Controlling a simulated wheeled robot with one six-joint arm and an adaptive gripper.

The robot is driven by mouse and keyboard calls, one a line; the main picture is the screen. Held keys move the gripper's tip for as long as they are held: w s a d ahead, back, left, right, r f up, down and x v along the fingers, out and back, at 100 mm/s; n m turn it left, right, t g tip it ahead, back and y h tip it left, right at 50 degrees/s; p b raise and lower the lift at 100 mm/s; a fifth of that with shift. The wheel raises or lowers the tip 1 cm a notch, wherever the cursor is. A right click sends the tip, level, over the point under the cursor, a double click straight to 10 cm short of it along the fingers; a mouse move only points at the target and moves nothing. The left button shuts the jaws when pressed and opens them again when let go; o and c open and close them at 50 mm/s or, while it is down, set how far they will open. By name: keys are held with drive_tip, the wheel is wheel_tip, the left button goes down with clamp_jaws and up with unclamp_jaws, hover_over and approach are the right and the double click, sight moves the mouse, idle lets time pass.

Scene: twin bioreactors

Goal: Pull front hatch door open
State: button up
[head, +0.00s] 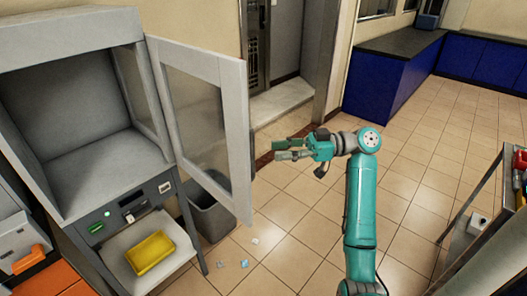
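The hatch door (239,130) is a grey-framed glass panel on the right side of a grey cabinet (105,172). It stands swung well out from the cabinet, and the cabinet's inside shows empty. My gripper (277,150) is to the right of the door, pointing left toward its outer edge.
A yellow object (150,254) lies on the shelf below the cabinet. A dark bin (212,215) stands behind the door. Small bits litter the floor (244,264). A cart (470,215) is at the right edge, blue counters (385,80) at the back. The tiled floor between is clear.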

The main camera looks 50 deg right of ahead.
drive_tip(key=shift+v, duration=2.2)
